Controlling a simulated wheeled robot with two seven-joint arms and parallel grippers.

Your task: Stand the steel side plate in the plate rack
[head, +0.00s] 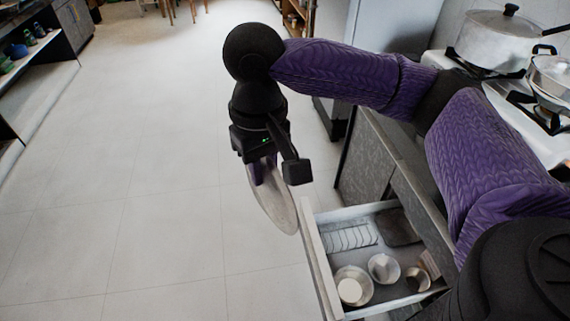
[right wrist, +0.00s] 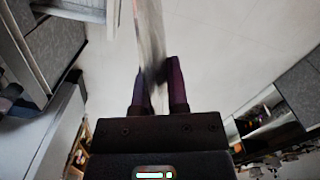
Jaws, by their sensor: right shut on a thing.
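My right gripper (head: 264,178) points down and is shut on the steel side plate (head: 277,210), which hangs on edge below it. The plate is beside the open drawer's front panel, to its left in the head view, over the floor. In the right wrist view the plate (right wrist: 149,35) shows nearly edge-on between the two purple fingers (right wrist: 158,88). The white wire plate rack (head: 348,238) lies in the far left part of the drawer; I see no plate in it. My left gripper is not in view.
The open drawer (head: 310,236) also holds steel bowls (head: 384,268), a bowl with a white item (head: 352,288), a small cup (head: 416,279) and a dark tray (head: 398,227). Pots (head: 500,42) stand on the stove at upper right. The floor at left is clear.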

